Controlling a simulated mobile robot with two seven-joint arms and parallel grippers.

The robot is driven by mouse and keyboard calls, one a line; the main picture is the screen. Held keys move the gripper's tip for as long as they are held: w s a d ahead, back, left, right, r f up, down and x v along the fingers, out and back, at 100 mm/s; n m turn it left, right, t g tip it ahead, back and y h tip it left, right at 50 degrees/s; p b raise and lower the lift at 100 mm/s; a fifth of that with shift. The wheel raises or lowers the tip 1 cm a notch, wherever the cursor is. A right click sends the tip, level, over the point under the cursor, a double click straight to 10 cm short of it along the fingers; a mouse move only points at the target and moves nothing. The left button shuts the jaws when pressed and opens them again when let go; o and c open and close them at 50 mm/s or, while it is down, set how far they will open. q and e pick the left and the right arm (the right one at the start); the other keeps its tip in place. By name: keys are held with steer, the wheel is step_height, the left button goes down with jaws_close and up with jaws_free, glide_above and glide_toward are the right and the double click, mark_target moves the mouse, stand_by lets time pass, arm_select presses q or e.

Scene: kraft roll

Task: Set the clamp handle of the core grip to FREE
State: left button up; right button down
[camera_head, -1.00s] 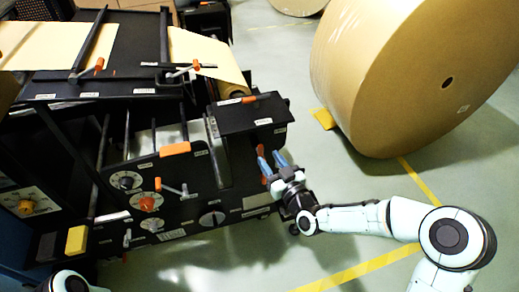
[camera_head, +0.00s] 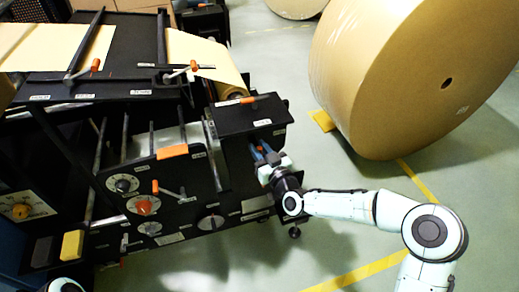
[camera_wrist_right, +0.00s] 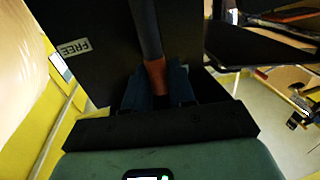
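The core grip's clamp handle is a dark lever with an orange end. In the right wrist view its orange end (camera_wrist_right: 155,77) sits between my right gripper's fingers (camera_wrist_right: 158,88), which look closed against both sides. A white FREE label (camera_wrist_right: 73,49) is on the dark panel left of the lever. In the head view my right gripper (camera_head: 263,153) is at the black housing (camera_head: 248,116) on the machine's right end, and hides the handle. Of my left arm, only a white part shows at the bottom left edge; its gripper is out of view.
A control panel with dials (camera_head: 144,205) and an orange-tipped lever (camera_head: 155,187) is left of my right gripper. A large kraft roll (camera_head: 400,80) stands at the upper right. The floor (camera_head: 350,235) in front is open, with yellow lines.

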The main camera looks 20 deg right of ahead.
steer(key=m, duration=0.1)
steer(key=d+m, duration=0.1)
steer(key=m, duration=0.1)
steer(key=shift+f+t, duration=0.15)
steer(key=shift+t, duration=0.15)
arm_select(q)
steer(key=shift+w+a+f+b, duration=0.3)
steer(key=shift+w+f+b, duration=0.1)
steer(key=shift+w, duration=0.2)
arm_select(e)
steer(key=shift+d+f+m+t+h, duration=0.4)
steer(key=shift+f+m+h, duration=0.15)
steer(key=shift+m, duration=2.25)
steer(key=shift+d+f+m+t+h, duration=0.3)
steer(key=shift+f+m+h, duration=0.2)
steer(key=shift+m, duration=2.3)
steer(key=shift+d+f+m+t+h, duration=0.3)
steer(key=shift+d+f+m+h, duration=0.2)
steer(key=shift+m, duration=2.3)
steer(key=shift+f+m, duration=0.15)
steer(key=shift+m, duration=0.15)
steer(key=c, duration=1.1)
jaws_free()
steer(key=shift+a, duration=0.1)
